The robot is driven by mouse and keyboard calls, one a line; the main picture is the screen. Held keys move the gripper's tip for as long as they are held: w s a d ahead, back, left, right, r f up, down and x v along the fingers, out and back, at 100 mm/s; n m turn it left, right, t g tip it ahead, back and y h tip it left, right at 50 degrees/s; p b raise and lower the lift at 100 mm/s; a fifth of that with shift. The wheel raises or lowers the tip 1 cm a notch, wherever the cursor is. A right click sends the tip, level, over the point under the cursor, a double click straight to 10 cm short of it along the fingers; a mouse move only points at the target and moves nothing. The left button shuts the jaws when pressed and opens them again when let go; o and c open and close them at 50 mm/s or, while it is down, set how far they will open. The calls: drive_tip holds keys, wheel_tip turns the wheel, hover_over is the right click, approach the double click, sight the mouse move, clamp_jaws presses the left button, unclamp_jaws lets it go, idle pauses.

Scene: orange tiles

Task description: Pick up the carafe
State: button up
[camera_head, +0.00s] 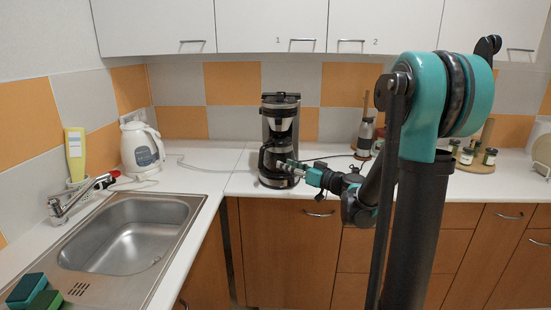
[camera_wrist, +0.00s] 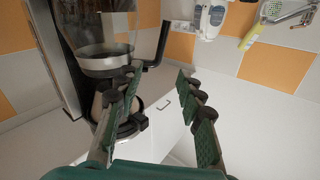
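The carafe is a glass jug with a dark handle. In the wrist view the coffee maker (camera_wrist: 58,60) stands at the left. The carafe's metal band (camera_wrist: 105,62) and black handle (camera_wrist: 160,45) show there. My gripper (camera_wrist: 158,76) is open, with a clear gap between its fingers. The handle appears just beyond the fingertips, near the left finger. I cannot tell whether it lies between them.
A white kettle (camera_head: 142,148) and a yellow bottle (camera_head: 75,152) stand left, behind the steel sink (camera_head: 128,235). Jars (camera_head: 467,156) and a bottle (camera_head: 365,136) stand on the counter to the right. White cupboards (camera_head: 270,28) hang above. The counter left of the coffee maker is mostly clear.

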sight(264, 154)
drive_tip(key=x, duration=0.8)
drive_tip(key=shift+a, duration=0.1)
drive_tip(key=shift+r+x, duration=0.2)
drive_tip(key=shift+x, duration=1.15)
drive_tip(key=shift+r+x, duration=0.2)
drive_tip(key=shift+x, duration=1.15)
clamp_jaws()
